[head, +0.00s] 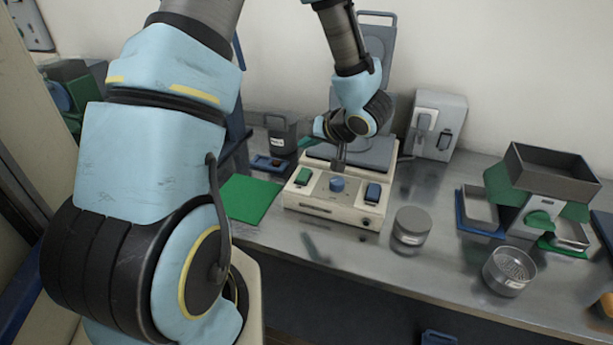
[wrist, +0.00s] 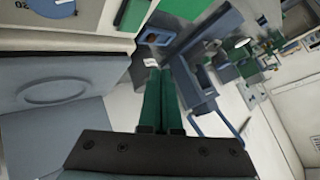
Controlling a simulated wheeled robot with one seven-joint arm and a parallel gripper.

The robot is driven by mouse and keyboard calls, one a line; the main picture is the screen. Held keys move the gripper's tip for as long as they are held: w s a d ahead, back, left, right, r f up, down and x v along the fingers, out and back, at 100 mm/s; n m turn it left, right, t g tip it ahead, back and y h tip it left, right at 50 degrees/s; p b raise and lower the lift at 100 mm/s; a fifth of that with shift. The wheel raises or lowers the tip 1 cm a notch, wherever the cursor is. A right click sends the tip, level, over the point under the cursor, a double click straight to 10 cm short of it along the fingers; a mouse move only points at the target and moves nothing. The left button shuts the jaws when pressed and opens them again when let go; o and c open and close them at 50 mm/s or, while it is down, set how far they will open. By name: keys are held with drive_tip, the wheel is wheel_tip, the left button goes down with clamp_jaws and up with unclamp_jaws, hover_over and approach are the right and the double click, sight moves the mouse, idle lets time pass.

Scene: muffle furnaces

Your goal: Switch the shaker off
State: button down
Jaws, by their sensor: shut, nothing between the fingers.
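The shaker appears to be the cream box (head: 318,208) on the steel bench in the head view. Its sloped front has a green rocker switch (head: 303,176), a round blue knob (head: 337,184) and a blue rocker switch (head: 373,192). Which way the rockers are pressed is too small to tell. My gripper (head: 305,143) is above the box's back left part, its green fingers pointing left. In the wrist view the shut fingers (wrist: 162,100) hold nothing. The green switch (wrist: 133,13) is at the top, apart from the fingertips, beside the grey plate (wrist: 50,88).
A green mat (head: 249,199) and a dark container (head: 280,134) are left of the box. A grey-white unit (head: 438,125) stands behind.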

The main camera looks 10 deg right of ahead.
drive_tip(key=b, duration=0.4)
hover_over(308, 173)
drive_tip(key=f, duration=0.4)
drive_tip(key=shift+s+a+f, duration=0.1)
drive_tip(key=shift+s+f, duration=0.05)
drive_tip(key=shift+s, duration=0.15)
drive_tip(key=shift+w+f, duration=0.15)
drive_tip(key=shift+f, duration=0.75)
idle(0.5)
drive_tip(key=shift+f, duration=0.35)
drive_tip(key=shift+w+f, duration=0.1)
drive_tip(key=shift+f, duration=0.25)
idle(0.5)
drive_tip(key=shift+r+p, duration=0.15)
drive_tip(key=shift+p, duration=0.25)
drive_tip(key=shift+r+p, duration=0.65)
drive_tip(key=shift+p, duration=0.2)
